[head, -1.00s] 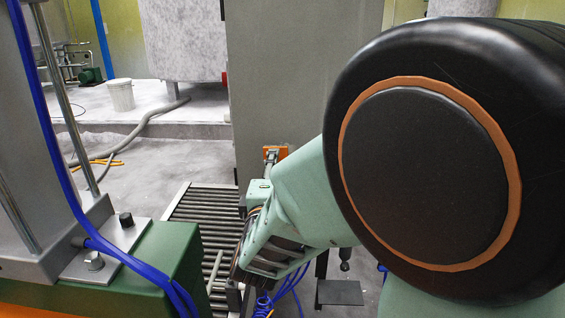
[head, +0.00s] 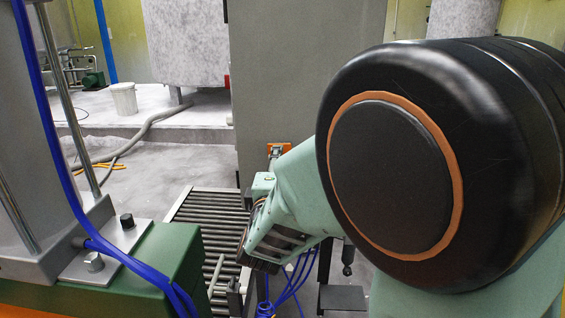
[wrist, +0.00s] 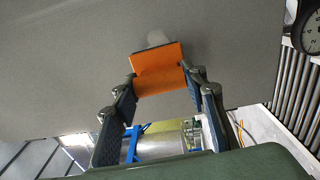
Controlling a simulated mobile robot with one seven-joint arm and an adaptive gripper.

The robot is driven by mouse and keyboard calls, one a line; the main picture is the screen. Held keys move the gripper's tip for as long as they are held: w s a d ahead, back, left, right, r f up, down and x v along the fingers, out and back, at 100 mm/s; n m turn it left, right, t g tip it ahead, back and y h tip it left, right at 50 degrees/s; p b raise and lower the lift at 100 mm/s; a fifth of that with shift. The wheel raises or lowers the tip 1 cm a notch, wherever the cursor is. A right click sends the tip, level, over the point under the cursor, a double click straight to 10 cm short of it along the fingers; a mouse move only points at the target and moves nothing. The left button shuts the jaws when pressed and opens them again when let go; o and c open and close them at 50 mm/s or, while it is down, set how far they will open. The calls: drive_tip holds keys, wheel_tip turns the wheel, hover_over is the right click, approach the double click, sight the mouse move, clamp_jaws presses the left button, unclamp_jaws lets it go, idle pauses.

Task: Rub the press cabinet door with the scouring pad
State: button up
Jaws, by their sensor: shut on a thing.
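The press cabinet door is most likely the tall flat grey panel (head: 282,75) in the middle of the head view; it fills much of the wrist view (wrist: 80,60). The orange scouring pad (wrist: 157,62) is pinched between the fingertips of my gripper (wrist: 158,84). The pad lies against or very close to the grey surface; contact cannot be told for sure. A small lighter patch (wrist: 158,38) shows on the panel just above the pad. In the head view my arm hides much of the gripper, and only a bit of the pad (head: 287,151) shows.
A roller conveyor (head: 205,235) runs along the floor below the panel. A green machine base (head: 150,262) with a blue hose (head: 70,190) stands at the left. A white bucket (head: 123,98) is far back. A round dial (wrist: 308,30) sits at the wrist view's upper right.

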drive_tip(key=shift+w, duration=1)
drive_tip(key=shift+d, duration=0.2)
drive_tip(key=d, duration=0.3)
drive_tip(key=shift+d+r, duration=0.1)
drive_tip(key=shift+d, duration=0.25)
drive_tip(key=shift+w+a+p, duration=0.15)
drive_tip(key=shift+a+p, duration=0.8)
drive_tip(key=shift+a, duration=1.05)
drive_tip(key=shift+c, duration=0.6)
drive_tip(key=shift+s+a, duration=0.1)
drive_tip(key=shift+s, duration=0.15)
drive_tip(key=shift+s+p, duration=0.6)
drive_tip(key=shift+s, duration=2.1)
